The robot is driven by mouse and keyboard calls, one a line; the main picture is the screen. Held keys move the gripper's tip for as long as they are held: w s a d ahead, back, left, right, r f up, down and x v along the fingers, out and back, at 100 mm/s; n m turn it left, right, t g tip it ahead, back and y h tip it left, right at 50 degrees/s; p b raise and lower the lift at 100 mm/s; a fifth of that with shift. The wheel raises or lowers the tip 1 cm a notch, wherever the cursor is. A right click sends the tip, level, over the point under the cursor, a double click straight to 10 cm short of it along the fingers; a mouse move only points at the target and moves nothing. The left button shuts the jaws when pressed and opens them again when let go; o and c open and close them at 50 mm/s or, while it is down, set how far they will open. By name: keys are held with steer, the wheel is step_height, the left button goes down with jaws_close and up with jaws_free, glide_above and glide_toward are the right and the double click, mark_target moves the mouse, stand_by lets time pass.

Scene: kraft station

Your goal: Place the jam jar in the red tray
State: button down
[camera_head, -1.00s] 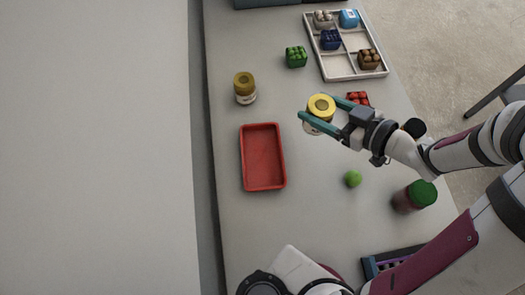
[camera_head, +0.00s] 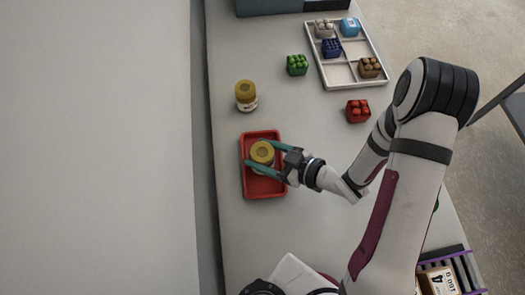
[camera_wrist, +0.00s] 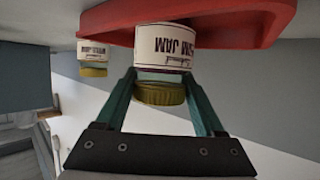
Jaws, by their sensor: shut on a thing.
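The jam jar (camera_head: 262,154) has a yellow-gold lid and a white label reading JAM, which shows in the wrist view (camera_wrist: 164,47). My gripper (camera_head: 262,158) is shut on the jar, with a teal finger on each side of it. The red tray (camera_head: 262,191) is a shallow rectangular tray on the table. The jar is upright inside the tray's outline, near its middle. In the wrist view the jar's base is at the red tray (camera_wrist: 240,22); I cannot tell whether it touches the floor.
A second gold-lidded jar (camera_head: 246,96) stands behind the tray. A green punnet (camera_head: 297,65) and a red punnet (camera_head: 358,111) stand farther back and right. A white divided tray (camera_head: 340,75) holds several items. My arm covers the right front of the table.

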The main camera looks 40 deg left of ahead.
jaws_free()
stand_by(0.4)
